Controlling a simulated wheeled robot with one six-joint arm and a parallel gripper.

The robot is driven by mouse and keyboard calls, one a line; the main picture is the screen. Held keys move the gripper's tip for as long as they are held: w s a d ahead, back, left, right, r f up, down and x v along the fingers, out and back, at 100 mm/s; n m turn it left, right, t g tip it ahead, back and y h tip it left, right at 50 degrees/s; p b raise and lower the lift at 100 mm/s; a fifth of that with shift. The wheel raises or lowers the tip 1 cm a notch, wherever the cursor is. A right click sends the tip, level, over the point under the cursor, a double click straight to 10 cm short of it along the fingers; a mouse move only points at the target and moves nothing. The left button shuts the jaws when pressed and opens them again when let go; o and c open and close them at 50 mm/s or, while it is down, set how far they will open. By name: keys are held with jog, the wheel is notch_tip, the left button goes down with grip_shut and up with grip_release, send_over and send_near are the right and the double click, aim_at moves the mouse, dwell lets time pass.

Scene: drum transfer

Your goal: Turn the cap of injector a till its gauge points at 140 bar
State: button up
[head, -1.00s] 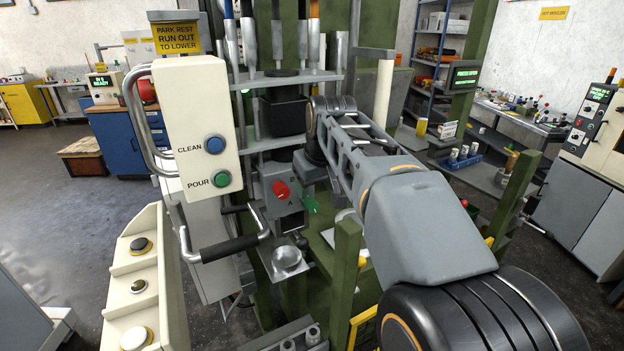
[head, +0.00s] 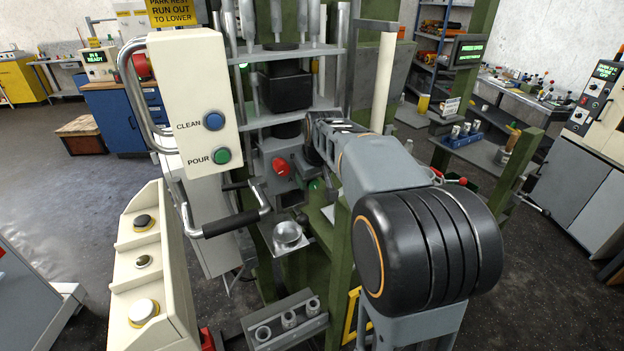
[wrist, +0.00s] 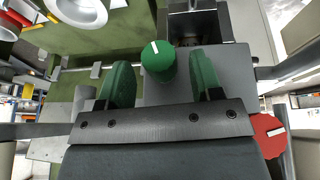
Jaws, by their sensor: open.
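My gripper (wrist: 161,66) is open in the wrist view, with a green finger on each side. A round green cap (wrist: 158,60) with a white mark shows between and just beyond the fingertips. Gaps show on both sides of it. A red cap (wrist: 268,135) with a white mark is at the right, outside the fingers. In the head view, the red cap (head: 281,167) sits on the press front, left of my arm. A green part (head: 316,186) beside it is too small to tell as cap or finger. I cannot tell which cap is injector a's. No gauge reading is legible.
A cream control box (head: 195,105) with CLEAN and POUR buttons and a black-gripped handle (head: 230,223) stand left of the caps. A green post (head: 338,270) rises close to my arm. A rack with metal cups (head: 288,320) is low in front.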

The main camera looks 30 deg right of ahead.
jog(key=shift+w+f, duration=0.25)
jog(key=shift+f, duration=0.4)
jog(key=c, duration=0.9)
jog(key=shift+d+y, duration=0.25)
jog(key=shift+y, duration=0.65)
jog(key=m+y, duration=0.1)
jog(key=y, duration=0.2)
jog(key=shift+d, duration=0.1)
jog(key=o, duration=0.9)
jog(key=shift+r, duration=0.1)
